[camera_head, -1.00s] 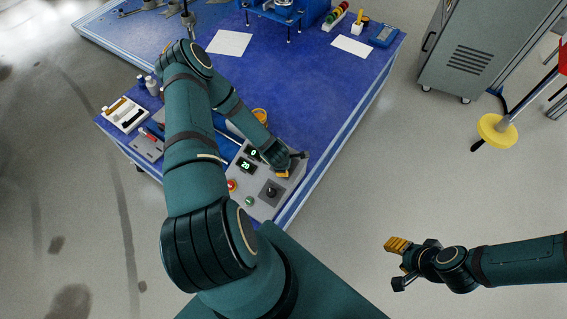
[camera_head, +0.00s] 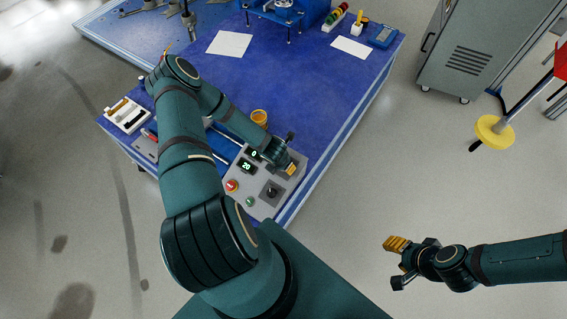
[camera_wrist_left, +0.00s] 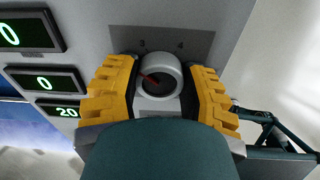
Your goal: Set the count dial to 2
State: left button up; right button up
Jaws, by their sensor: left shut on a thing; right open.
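The count dial (camera_wrist_left: 158,75) is a pale round knob with a red pointer line, on a dark plate marked 3 and 4 at its top edge. The red line slants toward the upper left of the knob; other marks are hidden. My left gripper (camera_wrist_left: 160,88) has its yellow fingers on either side of the knob, shut on it. In the head view this gripper (camera_head: 286,166) is over the far right corner of the grey control box (camera_head: 238,200) and covers the dial. My right gripper (camera_head: 397,268) is open and empty, well right of the table.
Green displays (camera_wrist_left: 40,82) beside the dial read 0 and 20, with another cut-off one above. A red button (camera_head: 232,186), green button (camera_head: 250,201) and black knob (camera_head: 271,191) sit on the box.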

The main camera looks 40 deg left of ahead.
pick_arm(q)
jog(key=n+p, duration=0.1)
jog(key=n, duration=0.2)
jog(key=shift+r+n, duration=0.1)
jog(key=shift+n, duration=0.2)
jog(key=shift+n+h+p, duration=0.3)
jog(key=shift+n+p, duration=0.6)
jog(key=shift+n, duration=1.1)
jog(key=shift+a, duration=0.1)
jog(key=o, duration=1.2)
jog(key=v, duration=1.1)
jog(key=shift+s+r, duration=0.2)
jog(key=shift+r, duration=0.15)
